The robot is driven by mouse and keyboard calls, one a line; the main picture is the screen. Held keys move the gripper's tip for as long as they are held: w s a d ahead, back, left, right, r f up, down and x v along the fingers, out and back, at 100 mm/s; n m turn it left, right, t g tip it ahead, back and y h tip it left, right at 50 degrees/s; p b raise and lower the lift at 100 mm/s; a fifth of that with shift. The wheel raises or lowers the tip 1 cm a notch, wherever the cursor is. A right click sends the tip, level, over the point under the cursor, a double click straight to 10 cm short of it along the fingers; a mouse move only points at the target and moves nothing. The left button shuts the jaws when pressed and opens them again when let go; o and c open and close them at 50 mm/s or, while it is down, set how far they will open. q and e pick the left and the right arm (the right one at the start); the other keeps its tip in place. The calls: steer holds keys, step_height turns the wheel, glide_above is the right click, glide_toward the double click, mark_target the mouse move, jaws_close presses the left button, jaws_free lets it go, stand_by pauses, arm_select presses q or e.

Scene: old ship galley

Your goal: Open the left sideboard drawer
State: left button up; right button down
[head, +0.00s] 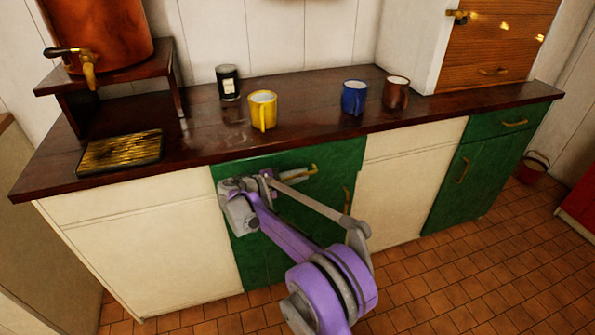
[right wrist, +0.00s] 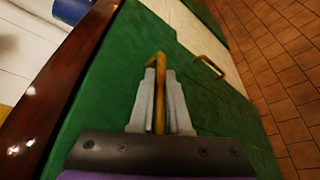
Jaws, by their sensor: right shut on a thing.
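The left sideboard drawer (head: 246,165) is the green front under the dark counter, left of centre in the head view. It looks flush with the sideboard, with no visible gap. Its brass bar handle (head: 313,170) sticks out on the right of my right gripper (head: 277,179). In the right wrist view the handle (right wrist: 159,92) runs between the two grey fingers of my right gripper (right wrist: 160,97), which are shut on it. My right arm covers part of the green door below. My left gripper is not in view.
A yellow mug (head: 263,109), blue mug (head: 354,98), brown mug (head: 396,92) and dark candle jar (head: 228,83) stand on the counter (head: 310,120). A copper urn (head: 100,30) stands at left. The tiled floor (head: 470,275) in front is clear at right.

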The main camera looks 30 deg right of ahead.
steer(key=s+a+p, duration=0.1)
steer(key=s+a, duration=0.1)
steer(key=s, duration=0.9)
steer(key=s+a+p, duration=0.1)
steer(key=s+a, duration=0.2)
steer(key=s, duration=0.8)
steer(key=shift+a, duration=0.15)
steer(key=c, duration=1.2)
jaws_free()
steer(key=shift+o, duration=0.2)
steer(key=p+v, duration=0.1)
steer(key=v, duration=1)
steer(key=shift+p, duration=0.35)
